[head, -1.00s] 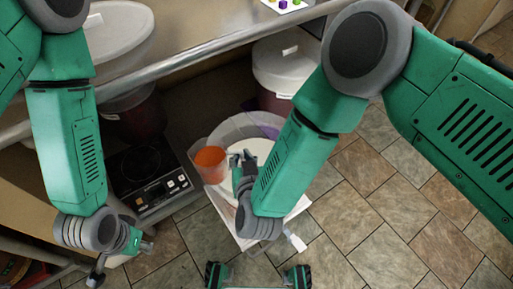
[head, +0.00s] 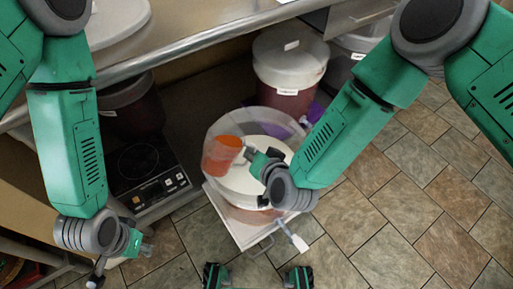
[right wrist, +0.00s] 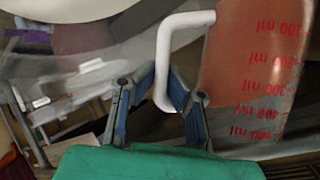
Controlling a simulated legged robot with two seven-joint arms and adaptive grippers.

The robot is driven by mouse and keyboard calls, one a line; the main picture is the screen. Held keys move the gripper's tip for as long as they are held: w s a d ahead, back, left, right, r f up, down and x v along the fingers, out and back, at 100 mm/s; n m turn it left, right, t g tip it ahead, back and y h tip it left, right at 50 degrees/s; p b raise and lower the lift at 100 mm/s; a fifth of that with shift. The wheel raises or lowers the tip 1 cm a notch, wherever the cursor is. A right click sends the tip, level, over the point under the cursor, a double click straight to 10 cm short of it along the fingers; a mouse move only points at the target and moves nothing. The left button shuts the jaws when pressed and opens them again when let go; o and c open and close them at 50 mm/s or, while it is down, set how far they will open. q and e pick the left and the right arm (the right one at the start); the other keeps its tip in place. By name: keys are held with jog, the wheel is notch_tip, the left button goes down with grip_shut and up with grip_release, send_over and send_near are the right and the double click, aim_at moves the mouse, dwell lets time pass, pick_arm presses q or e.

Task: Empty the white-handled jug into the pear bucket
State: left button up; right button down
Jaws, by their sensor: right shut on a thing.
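The jug (head: 221,157) with orange contents is in the head view, held over the left side of a wide, see-through-walled bucket (head: 228,122) with a pale round surface inside. It looks slightly tilted. Its white handle (right wrist: 164,62) and red ml marks show in the right wrist view. My right gripper (head: 262,160) is shut on the handle, with its fingers (right wrist: 160,95) on either side. No label shows which bucket is pear. My left gripper (head: 124,258) hangs empty at lower left, away from the jug; its finger opening is unclear.
The wide bucket stands on a white platform (head: 238,229) with a handle at its front. A lidded bucket with dark red contents (head: 290,73) stands behind. A black hot plate (head: 146,166) is at left, below the metal counter edge (head: 215,40). Tiled floor is open at right.

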jog(key=shift+w+d+f+m+y+b, duration=0.3)
jog(key=shift+f+y+b, duration=0.1)
jog(key=shift+f+b, duration=0.25)
jog(key=shift+s+g+b, duration=0.1)
jog(key=shift+g+b, duration=0.2)
jog(key=shift+a+f+m+g+y+b, duration=0.15)
jog(key=shift+f+m+g+y+b, duration=0.35)
jog(key=shift+b, duration=0.55)
jog(key=shift+s+a+m+y+b, duration=0.2)
jog(key=shift+m+y+b, duration=0.1)
jog(key=shift+b, duration=0.25)
dwell(0.4)
jog(key=shift+s+a+f+m+g+y+b, duration=0.2)
jog(key=shift+f+m+g+y+b, duration=0.3)
jog(key=shift+b, duration=0.95)
jog(key=shift+s+a+r+m+y+b, duration=0.15)
jog(key=shift+a+m+y+b, duration=0.1)
jog(key=shift+m+y+b, duration=0.25)
dwell(1.6)
jog(key=shift+w+d+f+m+g+y+b, duration=0.15)
jog(key=shift+w+d+f+g+y+b, duration=0.15)
jog(key=shift+b, duration=0.55)
jog(key=shift+w+d+f+m+g+y+b, duration=0.1)
jog(key=shift+f+m+g+y+b, duration=0.2)
jog(key=shift+b, duration=0.55)
